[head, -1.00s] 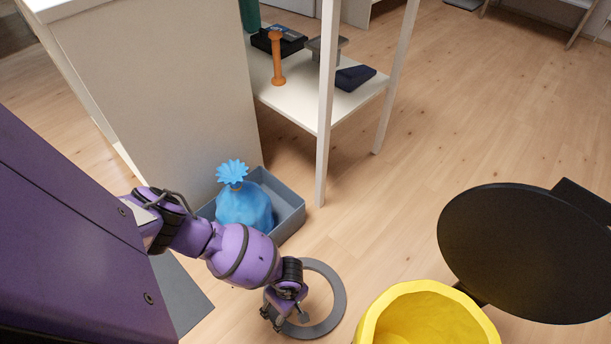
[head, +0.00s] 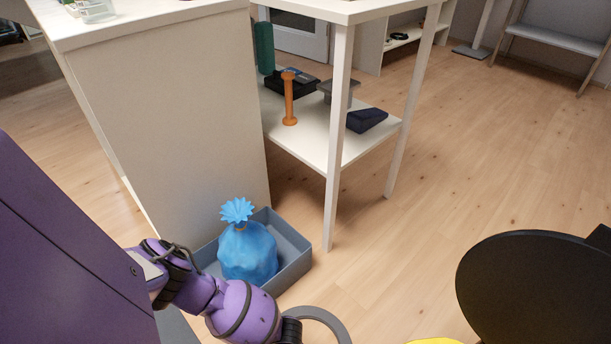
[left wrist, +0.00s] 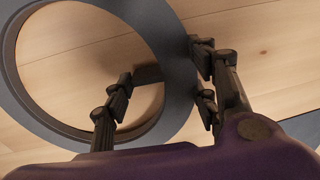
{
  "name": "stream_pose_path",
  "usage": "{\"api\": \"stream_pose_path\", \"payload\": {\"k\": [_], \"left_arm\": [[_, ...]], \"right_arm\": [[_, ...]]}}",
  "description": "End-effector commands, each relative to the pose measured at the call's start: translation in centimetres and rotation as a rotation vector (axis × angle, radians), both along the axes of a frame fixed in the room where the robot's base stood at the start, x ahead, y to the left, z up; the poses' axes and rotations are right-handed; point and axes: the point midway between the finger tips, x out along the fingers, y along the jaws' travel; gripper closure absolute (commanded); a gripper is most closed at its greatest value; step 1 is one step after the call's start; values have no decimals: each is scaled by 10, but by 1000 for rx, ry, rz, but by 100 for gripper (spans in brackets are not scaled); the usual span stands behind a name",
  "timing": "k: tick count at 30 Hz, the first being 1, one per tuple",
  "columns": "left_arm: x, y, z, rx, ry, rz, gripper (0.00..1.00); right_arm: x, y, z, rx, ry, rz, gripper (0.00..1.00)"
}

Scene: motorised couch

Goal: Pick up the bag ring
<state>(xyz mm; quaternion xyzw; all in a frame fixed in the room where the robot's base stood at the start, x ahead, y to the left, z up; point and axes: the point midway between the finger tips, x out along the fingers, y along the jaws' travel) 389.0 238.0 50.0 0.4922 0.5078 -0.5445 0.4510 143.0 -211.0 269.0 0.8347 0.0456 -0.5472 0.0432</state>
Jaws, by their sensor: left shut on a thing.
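The bag ring, a flat dark grey ring (head: 333,321), shows only its upper arc at the bottom edge of the head view. It fills much of the left wrist view (left wrist: 178,105). My left gripper (left wrist: 161,72) is shut on the ring's band, with one finger over the ring's opening and the other at its outer side. In the head view its fingers are below the picture edge. Whether the ring touches the floor is not clear. My right gripper is not in view.
A grey bin (head: 293,262) holding a blue tied bag (head: 248,252) stands beside a white cabinet (head: 165,110) and shelf unit (head: 312,133). A black disc (head: 540,292) is at right, with a yellow rim (head: 435,341) below. Wood floor between is clear.

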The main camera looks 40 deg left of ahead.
Motion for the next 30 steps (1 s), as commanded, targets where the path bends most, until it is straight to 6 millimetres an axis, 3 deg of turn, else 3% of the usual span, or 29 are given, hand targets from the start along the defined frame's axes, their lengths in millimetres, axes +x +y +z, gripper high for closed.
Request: {"api": "stream_pose_path", "payload": {"k": [2, 11, 19, 25, 28, 30], "left_arm": [[0, 0, 0, 0, 0, 0, 74], [0, 0, 2, 0, -1, 0, 74], [2, 0, 35, -1, -4, -1, 74], [-29, -17, 80, -4, -4, -2, 74], [-47, -28, 104, -5, -5, -2, 74], [-65, -37, 108, -3, -2, -2, 74]], "right_arm": [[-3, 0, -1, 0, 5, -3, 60], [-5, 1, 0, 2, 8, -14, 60], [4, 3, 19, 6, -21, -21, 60], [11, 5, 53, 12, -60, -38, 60], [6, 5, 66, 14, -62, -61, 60], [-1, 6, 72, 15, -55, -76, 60]]}}
